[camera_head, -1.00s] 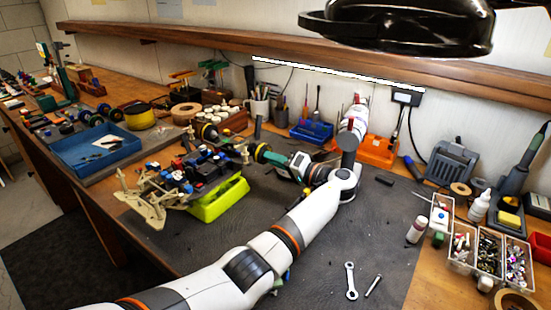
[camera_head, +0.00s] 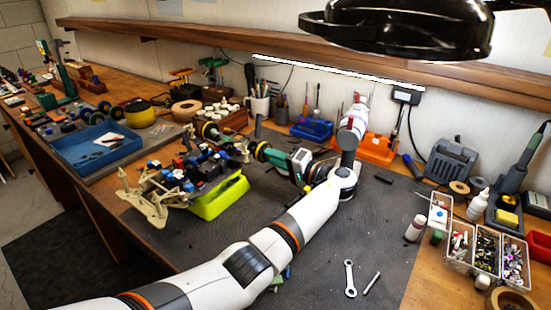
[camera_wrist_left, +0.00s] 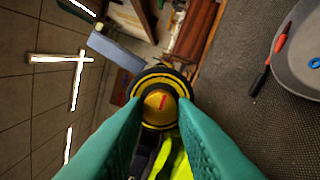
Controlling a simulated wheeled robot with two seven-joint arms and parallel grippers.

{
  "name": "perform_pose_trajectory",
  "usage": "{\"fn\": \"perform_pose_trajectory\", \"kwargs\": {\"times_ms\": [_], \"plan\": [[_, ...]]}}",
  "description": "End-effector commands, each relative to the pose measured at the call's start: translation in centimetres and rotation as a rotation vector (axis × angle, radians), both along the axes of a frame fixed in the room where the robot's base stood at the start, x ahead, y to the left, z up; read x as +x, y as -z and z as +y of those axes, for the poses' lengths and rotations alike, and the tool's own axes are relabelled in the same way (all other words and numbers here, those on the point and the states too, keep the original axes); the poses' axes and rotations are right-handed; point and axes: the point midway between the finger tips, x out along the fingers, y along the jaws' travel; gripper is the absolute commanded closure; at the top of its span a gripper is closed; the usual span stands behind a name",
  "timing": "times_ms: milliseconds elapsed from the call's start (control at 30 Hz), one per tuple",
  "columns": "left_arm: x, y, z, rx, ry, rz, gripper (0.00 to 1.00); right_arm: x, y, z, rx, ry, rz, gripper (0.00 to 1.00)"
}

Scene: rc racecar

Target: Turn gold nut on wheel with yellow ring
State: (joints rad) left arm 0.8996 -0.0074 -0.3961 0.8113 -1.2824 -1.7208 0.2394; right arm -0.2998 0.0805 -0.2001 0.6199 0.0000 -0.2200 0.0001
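The racecar (camera_head: 190,178) stands on a lime-green block (camera_head: 218,196) on the grey mat. The wheel with the yellow ring (camera_head: 260,152) is on its right side in the head view. In the left wrist view this wheel (camera_wrist_left: 158,77) is face-on, with the gold nut (camera_wrist_left: 153,108) at its centre and a red mark on the nut. My left gripper (camera_head: 272,155) reaches the wheel from the right. Its teal fingertips (camera_wrist_left: 160,99) lie apart, one on each side of the nut; whether they press on it is unclear. My right gripper is not visible.
A blue tray (camera_head: 62,152) lies on the left. A wrench (camera_head: 350,279) and a small bolt (camera_head: 371,283) lie on the front mat. Parts boxes (camera_head: 459,262) and a bottle (camera_head: 414,230) stand on the right. A wooden shelf (camera_head: 250,45) runs along the wall.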

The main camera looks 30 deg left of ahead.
Motion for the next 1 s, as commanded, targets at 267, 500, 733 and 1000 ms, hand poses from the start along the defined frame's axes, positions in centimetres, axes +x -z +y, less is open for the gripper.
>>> {"fn": "perform_pose_trajectory", "kwargs": {"times_ms": [267,500,733,1000], "plan": [[0.0,0.0,0.0,0.000,0.000,-0.001,0.57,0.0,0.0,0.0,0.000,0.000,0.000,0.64],[-0.1,0.2,-1.1,-0.002,0.002,-0.002,0.57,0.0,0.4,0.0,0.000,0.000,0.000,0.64],[-0.7,0.3,-5.7,-0.002,0.004,-0.002,0.57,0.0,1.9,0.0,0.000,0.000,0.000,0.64],[-1.4,0.2,-10.5,-0.001,0.002,-0.002,0.57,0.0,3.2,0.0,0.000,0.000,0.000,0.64]]}}
